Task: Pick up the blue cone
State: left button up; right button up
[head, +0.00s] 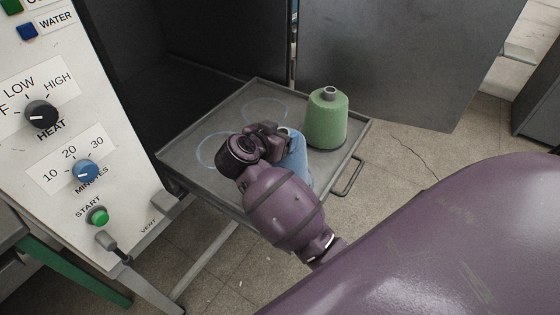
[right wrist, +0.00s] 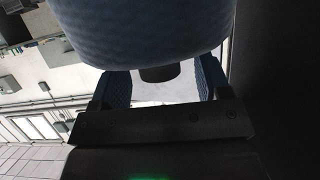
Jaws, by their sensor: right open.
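The blue cone (head: 297,158) stands on the grey tray (head: 196,112), partly hidden behind my right gripper and wrist in the head view. My right gripper (head: 279,136) is at the cone's upper part. In the right wrist view the blue cone (right wrist: 140,28) fills the top of the picture, with its dark tube end (right wrist: 160,72) pointing down in the picture. The right gripper's two fingers (right wrist: 163,86) are apart, one on each side of that tube end. I see a gap at each side of the tube. My left gripper is out of view.
A green cone (head: 327,122) stands on the tray just right of the blue one. Two pale rings (head: 264,111) mark bare tray to the left and behind. A handle (head: 349,178) sticks out at the tray's right. A control panel (head: 62,125) stands at left.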

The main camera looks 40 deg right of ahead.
jog(key=shift+r, duration=0.1)
jog(key=shift+c, duration=0.3)
grip_shut()
